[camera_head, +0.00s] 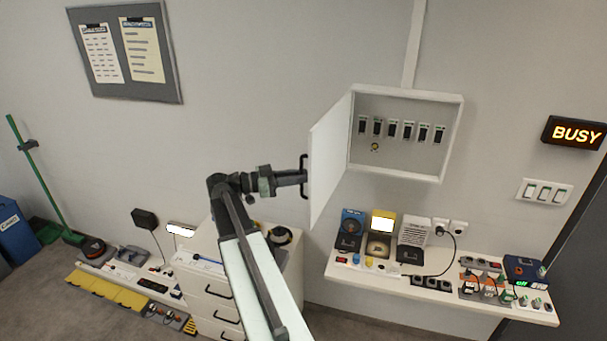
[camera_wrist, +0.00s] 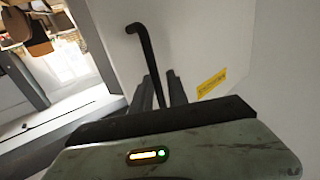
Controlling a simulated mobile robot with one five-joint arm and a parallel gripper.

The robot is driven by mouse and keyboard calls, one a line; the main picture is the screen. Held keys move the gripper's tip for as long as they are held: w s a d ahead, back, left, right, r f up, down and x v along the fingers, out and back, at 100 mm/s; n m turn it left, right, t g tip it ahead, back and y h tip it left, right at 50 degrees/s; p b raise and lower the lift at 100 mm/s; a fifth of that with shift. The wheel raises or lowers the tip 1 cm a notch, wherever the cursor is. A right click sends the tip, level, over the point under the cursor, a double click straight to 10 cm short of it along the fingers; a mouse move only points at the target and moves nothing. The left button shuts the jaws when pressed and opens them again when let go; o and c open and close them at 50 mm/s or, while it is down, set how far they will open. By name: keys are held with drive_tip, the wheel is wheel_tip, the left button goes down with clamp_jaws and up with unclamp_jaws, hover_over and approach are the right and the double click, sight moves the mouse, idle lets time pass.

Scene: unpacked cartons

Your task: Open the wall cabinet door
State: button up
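The white wall cabinet (camera_head: 452,136) hangs on the wall in the head view, and its inside with a row of dark switches shows. Its door (camera_head: 330,155) stands wide open, swung out on the left side of the box. The black door handle (camera_head: 304,190) is on the door's outer face near the free edge. My gripper (camera_head: 303,177) reaches it from the left. In the wrist view the handle (camera_wrist: 145,45) runs down between my two dark fingers, which are close together on it. The lower part of the handle is hidden by my gripper.
A narrow shelf (camera_head: 470,306) with boxes, plugs and small devices runs below the cabinet. A white drawer unit (camera_head: 208,290) stands below my arm. A notice board (camera_head: 125,52) and a lit BUSY sign (camera_head: 575,133) are on the wall.

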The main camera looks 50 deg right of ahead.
drive_tip(key=v, duration=0.7)
drive_tip(key=shift+a, duration=0.2)
drive_tip(key=shift+w, duration=0.15)
